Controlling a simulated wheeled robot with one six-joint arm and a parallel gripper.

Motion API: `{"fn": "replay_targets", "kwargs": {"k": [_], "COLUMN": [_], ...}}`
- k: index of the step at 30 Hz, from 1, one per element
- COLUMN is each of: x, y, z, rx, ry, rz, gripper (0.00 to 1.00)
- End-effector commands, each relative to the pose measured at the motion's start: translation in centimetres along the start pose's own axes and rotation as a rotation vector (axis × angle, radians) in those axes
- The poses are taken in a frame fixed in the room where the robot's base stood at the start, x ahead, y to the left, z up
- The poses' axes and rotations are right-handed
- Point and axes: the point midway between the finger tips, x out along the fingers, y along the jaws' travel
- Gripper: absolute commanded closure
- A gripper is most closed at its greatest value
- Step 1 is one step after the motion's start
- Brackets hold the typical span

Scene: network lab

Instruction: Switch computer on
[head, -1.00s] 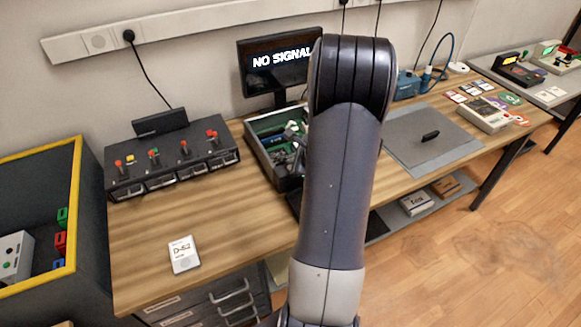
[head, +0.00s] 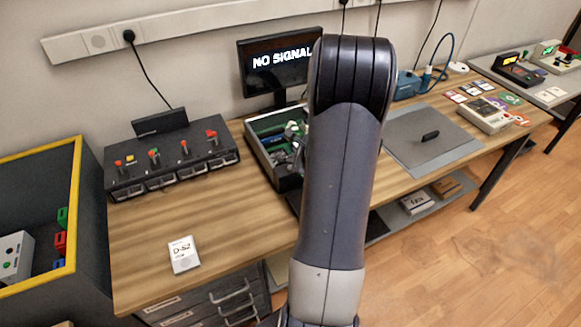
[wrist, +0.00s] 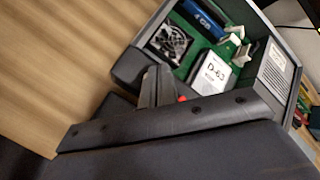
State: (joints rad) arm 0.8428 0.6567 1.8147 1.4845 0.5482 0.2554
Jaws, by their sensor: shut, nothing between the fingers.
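The computer is an open grey case (head: 261,158) on the bench, left of my arm in the head view, and partly hidden by it. In the wrist view the case (wrist: 277,72) shows a green board, a black fan (wrist: 168,43), a blue 4 GB module (wrist: 203,18), and a white unit marked D-63 (wrist: 211,72). My gripper (wrist: 160,82) is shut and empty, at the near side of the case. A small red spot (wrist: 182,98) shows beside its fingers; I cannot tell whether they touch it. The monitor (head: 280,62) behind reads NO SIGNAL.
A black switch box (head: 170,160) with red-topped levers stands left of the case. A white D-52 card (head: 184,254) lies on the bare wood in front. A grey mat (head: 425,150) lies right of my arm. A yellow-rimmed bin (head: 75,205) stands at far left.

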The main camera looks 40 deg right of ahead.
Motion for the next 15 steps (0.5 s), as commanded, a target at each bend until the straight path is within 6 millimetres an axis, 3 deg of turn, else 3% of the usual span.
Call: {"fn": "replay_targets", "kwargs": {"k": [15], "x": [0.63], "y": [0.45], "z": [-0.47], "rx": [-0.001], "ry": [0.000], "rz": [-0.001], "gripper": [1.00]}}
